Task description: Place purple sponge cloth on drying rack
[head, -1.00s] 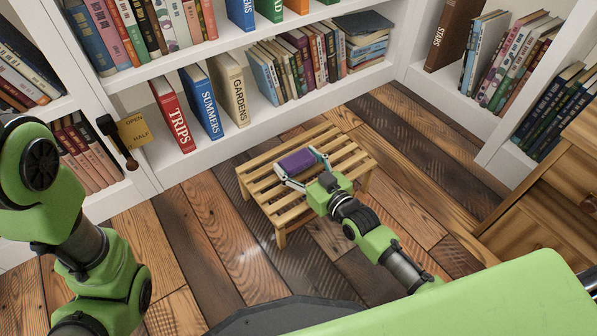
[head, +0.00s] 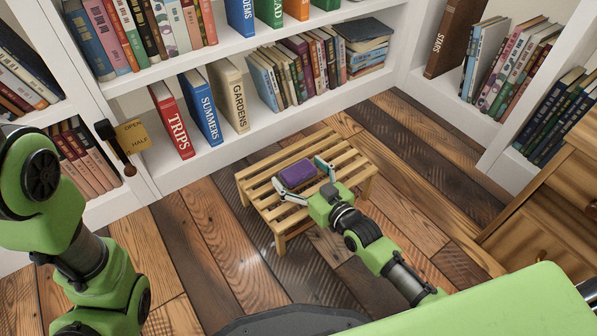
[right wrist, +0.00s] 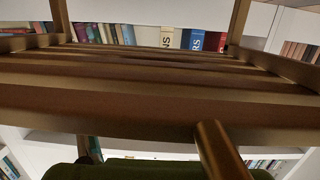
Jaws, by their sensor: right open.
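The purple sponge cloth (head: 296,174) is a small block lying on the slats of the low wooden drying rack (head: 345,157), near the middle of its top. My right gripper (head: 298,179) is open in the head view, its fingers spread at the near side of the cloth, one finger to the left and one to the right. Whether a finger still touches the cloth cannot be told. The right wrist view shows the rack's slats (right wrist: 150,95) close up, and the cloth is not visible there.
A white bookcase (head: 167,185) with several books stands behind the rack, and another shelf stands at the right. A wooden cabinet (head: 530,240) is at the right edge. A lever (head: 115,149) with an OPEN/HALF label (head: 133,136) is at the left. Plank floor left of the rack is clear.

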